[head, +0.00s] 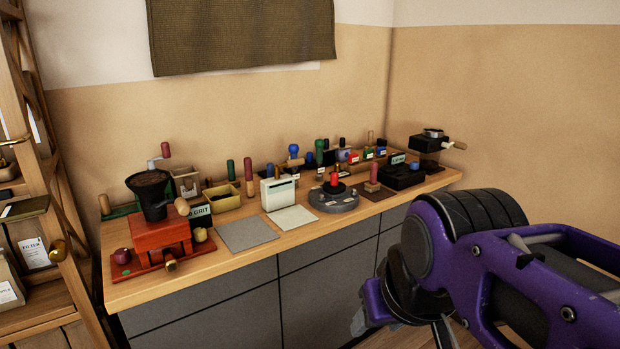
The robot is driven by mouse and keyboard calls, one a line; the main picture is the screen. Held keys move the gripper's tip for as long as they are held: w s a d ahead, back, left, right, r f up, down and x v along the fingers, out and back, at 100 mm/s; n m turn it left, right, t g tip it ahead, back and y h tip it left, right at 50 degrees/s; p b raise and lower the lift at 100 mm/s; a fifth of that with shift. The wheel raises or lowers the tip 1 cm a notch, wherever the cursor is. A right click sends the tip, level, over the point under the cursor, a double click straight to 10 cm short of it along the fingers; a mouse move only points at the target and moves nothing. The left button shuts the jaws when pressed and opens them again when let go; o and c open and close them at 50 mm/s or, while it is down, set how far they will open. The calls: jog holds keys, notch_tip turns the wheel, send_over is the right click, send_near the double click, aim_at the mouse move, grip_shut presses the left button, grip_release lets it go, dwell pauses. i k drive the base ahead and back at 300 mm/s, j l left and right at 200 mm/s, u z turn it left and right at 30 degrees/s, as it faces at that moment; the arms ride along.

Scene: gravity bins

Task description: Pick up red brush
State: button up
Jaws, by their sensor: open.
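Several upright brush-like handles stand on the wooden counter (225,262). One has a dull red handle (374,171) over a small block, right of the round grey base. A bright red upright piece (334,179) stands on a black part on that round base (334,202). A dark red handle (249,170) stands further left, behind the white box. I cannot tell for sure which is the red brush. My gripper (400,325), at the lower right in front of the counter, is open and well apart from these things. My purple arm partly hides it.
A red grinder (159,240) with a black hopper stands at the counter's left end. A white box (279,193) and two flat mats, one grey (246,234), lie mid-counter. A black device (402,177) sits right. A wooden shelf (45,200) stands far left.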

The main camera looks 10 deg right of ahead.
aim_at(373, 185)
jog(key=z, duration=0.7)
jog(key=i+l, duration=0.15)
jog(key=i, duration=0.35)
jog(key=i+l, duration=0.1)
jog(key=i, duration=0.35)
jog(key=i+l, duration=0.25)
jog(key=i, duration=0.25)
jog(key=i+l+z, duration=0.1)
jog(key=i, duration=0.45)
jog(key=l, duration=0.3)
jog(key=i+l+z, duration=0.15)
jog(key=l, duration=0.15)
jog(key=k, duration=0.05)
